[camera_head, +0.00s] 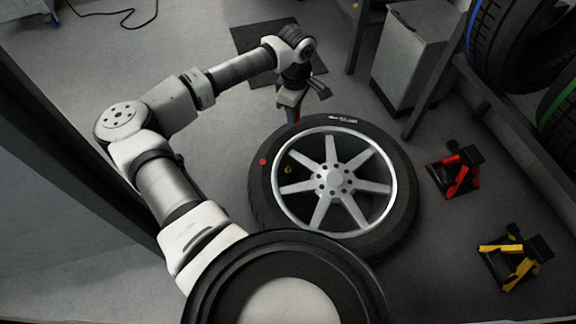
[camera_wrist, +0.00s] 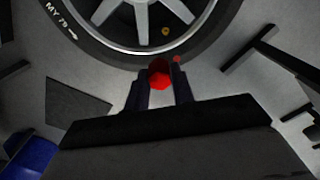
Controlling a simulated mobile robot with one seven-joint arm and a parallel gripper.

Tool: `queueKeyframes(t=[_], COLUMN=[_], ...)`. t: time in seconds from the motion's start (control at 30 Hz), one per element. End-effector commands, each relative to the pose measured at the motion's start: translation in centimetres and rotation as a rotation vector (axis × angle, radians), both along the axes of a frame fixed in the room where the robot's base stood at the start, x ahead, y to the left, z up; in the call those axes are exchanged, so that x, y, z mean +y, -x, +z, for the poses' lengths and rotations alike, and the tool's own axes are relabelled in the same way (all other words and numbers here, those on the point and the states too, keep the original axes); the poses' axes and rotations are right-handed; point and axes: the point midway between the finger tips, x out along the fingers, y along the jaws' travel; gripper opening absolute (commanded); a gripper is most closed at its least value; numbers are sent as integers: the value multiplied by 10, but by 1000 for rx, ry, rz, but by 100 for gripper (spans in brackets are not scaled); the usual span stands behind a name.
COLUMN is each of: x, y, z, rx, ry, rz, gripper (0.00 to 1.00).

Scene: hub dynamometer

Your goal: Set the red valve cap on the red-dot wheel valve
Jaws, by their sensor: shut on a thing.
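The wheel (camera_head: 318,180) lies flat, a black tyre around a silver spoked rim; it also fills the top of the wrist view (camera_wrist: 100,45). A red dot (camera_head: 263,161) is on the tyre sidewall, and in the wrist view (camera_wrist: 177,58) it is just beyond my fingers. A small yellowish valve (camera_head: 289,170) shows inside the rim near the dot, also in the wrist view (camera_wrist: 165,31). My gripper (camera_wrist: 160,86) is shut on the red valve cap (camera_wrist: 159,78). In the head view my gripper (camera_head: 292,108) is above the tyre's far left edge.
A red jack stand (camera_head: 459,170) and a yellow one (camera_head: 512,258) stand right of the wheel. A grey cabinet (camera_head: 412,58) and a rack with tyres (camera_head: 520,45) are at the upper right. A dark mat (camera_head: 258,38) lies behind. The floor left of the wheel is clear.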

Motion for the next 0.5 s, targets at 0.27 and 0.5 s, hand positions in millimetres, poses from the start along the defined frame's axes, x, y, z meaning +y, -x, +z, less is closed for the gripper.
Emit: queueKeyframes(t=[0.27,0.5], x=[9,15], y=[3,6], z=[-119,-171], rx=[2,2], ry=[-2,-2], rz=[-319,-507], gripper=[3,3])
